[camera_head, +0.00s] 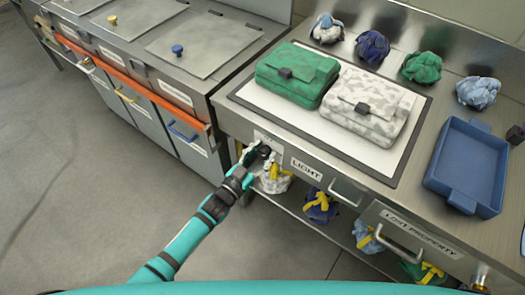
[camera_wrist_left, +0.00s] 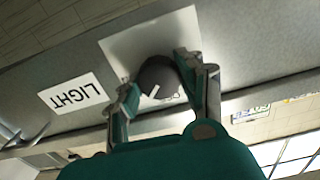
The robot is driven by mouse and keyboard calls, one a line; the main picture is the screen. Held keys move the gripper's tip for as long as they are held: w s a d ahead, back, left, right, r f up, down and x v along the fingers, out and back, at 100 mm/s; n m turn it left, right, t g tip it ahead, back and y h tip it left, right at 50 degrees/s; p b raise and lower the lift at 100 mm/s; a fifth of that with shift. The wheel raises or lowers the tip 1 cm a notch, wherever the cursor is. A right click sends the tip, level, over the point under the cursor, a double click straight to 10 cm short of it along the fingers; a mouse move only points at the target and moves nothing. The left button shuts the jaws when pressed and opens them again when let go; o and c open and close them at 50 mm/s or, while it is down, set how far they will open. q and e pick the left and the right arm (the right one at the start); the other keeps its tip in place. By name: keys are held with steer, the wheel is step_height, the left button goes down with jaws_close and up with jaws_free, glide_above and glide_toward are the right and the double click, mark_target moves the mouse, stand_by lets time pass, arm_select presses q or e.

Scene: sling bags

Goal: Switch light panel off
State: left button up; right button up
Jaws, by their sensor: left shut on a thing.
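The light panel (camera_head: 407,155) is a flat white sheet in a dark frame, set in the steel counter. I cannot tell whether it glows. A dark round knob (camera_wrist_left: 158,76) with a short white mark sits on a pale plate (camera_wrist_left: 118,47) on the counter's front, beside the LIGHT label (camera_wrist_left: 73,96), which also shows in the head view (camera_head: 306,170). My left gripper (camera_head: 257,152) is shut on the knob, with one finger on each side of it in the left wrist view (camera_wrist_left: 158,90). My right gripper is not in view.
A green bag (camera_head: 298,72) and a grey-white patterned bag (camera_head: 367,105) lie on the panel. Several crumpled bags line the counter's back. A blue tray (camera_head: 470,160) stands at right. Drawer handles (camera_head: 400,242) stick out in front, and a lower shelf holds more bundles. The floor at left is clear.

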arm_select(q)
steer(key=n, duration=0.4)
steer(key=shift+a+f+n, duration=0.1)
steer(key=shift+n, duration=0.2)
steer(key=n, duration=0.4)
steer(key=shift+n, duration=0.3)
steer(key=o, duration=1.2)
steer(key=shift+c, duration=0.2)
steer(key=v, duration=1.2)
